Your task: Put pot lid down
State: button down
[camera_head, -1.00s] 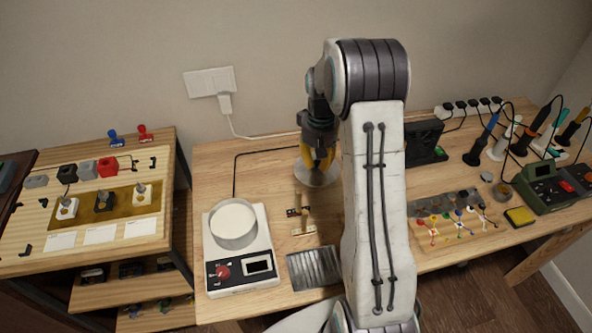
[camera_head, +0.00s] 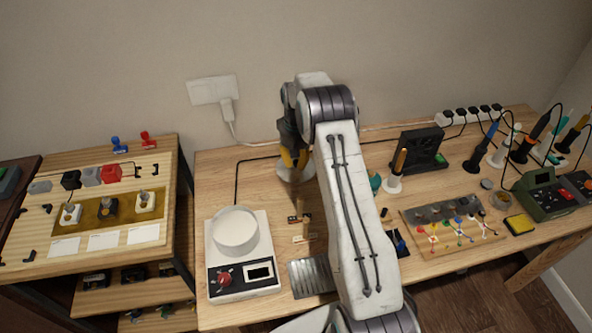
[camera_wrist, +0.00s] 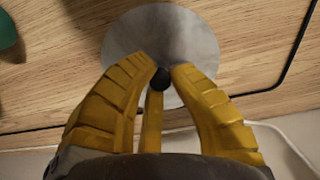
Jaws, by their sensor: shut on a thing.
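The pot lid (camera_wrist: 150,28) is a round, silver-grey disc with a small black knob (camera_wrist: 160,79). My gripper (camera_wrist: 160,76) has its yellow fingers closed around the knob in the wrist view. I cannot tell whether the lid touches the table. The pot (camera_head: 235,233) is a pale round vessel standing on the white hot plate (camera_head: 241,281).
A black cable (camera_wrist: 302,40) runs across the table near the lid. Small parts (camera_head: 302,238) and a ridged metal plate (camera_head: 312,277) lie right of the hot plate. A soldering iron (camera_head: 398,165) and a black fan box (camera_head: 420,152) stand right of my arm.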

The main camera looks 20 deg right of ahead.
aim_at(296, 171)
jog(key=shift+f+b, duration=1.15)
jog(key=shift+f, duration=0.85)
jog(key=shift+f, duration=0.2)
jog(key=c, duration=1.3)
grip_release()
jog(key=shift+o, duration=0.2)
jog(key=shift+r, duration=0.1)
